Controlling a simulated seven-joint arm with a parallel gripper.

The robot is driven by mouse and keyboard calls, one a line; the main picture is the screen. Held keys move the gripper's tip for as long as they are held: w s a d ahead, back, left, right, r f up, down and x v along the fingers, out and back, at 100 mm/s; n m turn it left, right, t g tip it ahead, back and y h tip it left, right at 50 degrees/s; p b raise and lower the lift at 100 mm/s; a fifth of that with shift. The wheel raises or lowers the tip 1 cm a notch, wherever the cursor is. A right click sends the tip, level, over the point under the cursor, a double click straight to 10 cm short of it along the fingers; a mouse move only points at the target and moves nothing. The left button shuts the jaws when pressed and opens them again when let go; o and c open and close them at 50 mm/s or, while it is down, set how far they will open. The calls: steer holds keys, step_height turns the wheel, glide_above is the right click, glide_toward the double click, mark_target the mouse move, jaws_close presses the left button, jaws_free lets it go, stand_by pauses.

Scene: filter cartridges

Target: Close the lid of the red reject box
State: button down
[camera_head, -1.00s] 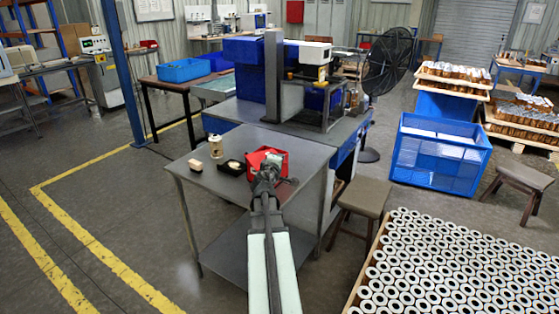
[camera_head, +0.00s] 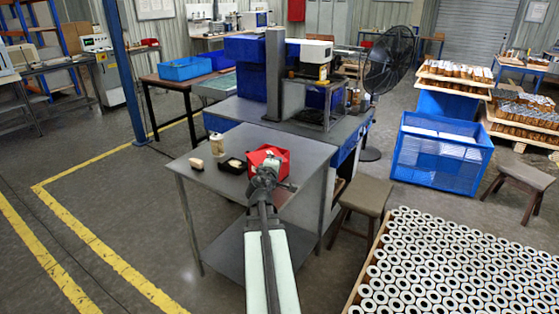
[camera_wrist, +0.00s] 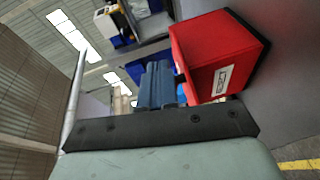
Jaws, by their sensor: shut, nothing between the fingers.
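The red reject box (camera_head: 281,158) stands on the grey table, just beyond my gripper in the head view. Red surfaces now show over its top, but my gripper hides part of it and I cannot tell whether the lid is fully down. In the wrist view the red box (camera_wrist: 212,48) is at upper right, with a white label on one face. My gripper (camera_head: 267,172) is shut and empty at the box's near side. Its blue-grey fingers (camera_wrist: 160,84) sit together close beside the box in the wrist view; I cannot tell whether they touch it.
A small black tray (camera_head: 233,165), a light wooden block (camera_head: 196,164) and a pale cylindrical cartridge (camera_head: 217,143) stand left of the box on the grey table (camera_head: 225,190). A stool (camera_head: 362,196) stands to the right. The table's front left is clear.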

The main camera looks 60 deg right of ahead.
steer(key=w+a+r+n+t+y, duration=0.1)
steer(key=w+a+r+n+t, duration=0.25)
steer(key=w+a, duration=1.35)
steer(key=s+d+f+m+g+h, duration=0.1)
steer(key=s+d+m+g, duration=0.2)
steer(key=s+m+g, duration=0.55)
steer(key=n+g, duration=0.1)
steer(key=n, duration=0.1)
glide_toward(277, 152)
steer(key=s+a, duration=0.1)
steer(key=s+a+r, duration=0.1)
steer(key=shift+s+a+r, duration=0.2)
steer(key=shift+s+a, duration=0.1)
steer(key=shift+s, duration=0.1)
steer(key=n+t, duration=0.1)
steer(key=t, duration=0.1)
steer(key=d+n+t, duration=0.1)
steer(key=shift+s+d+n+t, duration=0.2)
steer(key=shift+s+n+t, duration=0.2)
steer(key=shift+s+d+n+t, duration=0.1)
steer(key=shift+d+n+t, duration=0.5)
steer(key=shift+d+t, duration=0.2)
steer(key=shift+d, duration=2.15)
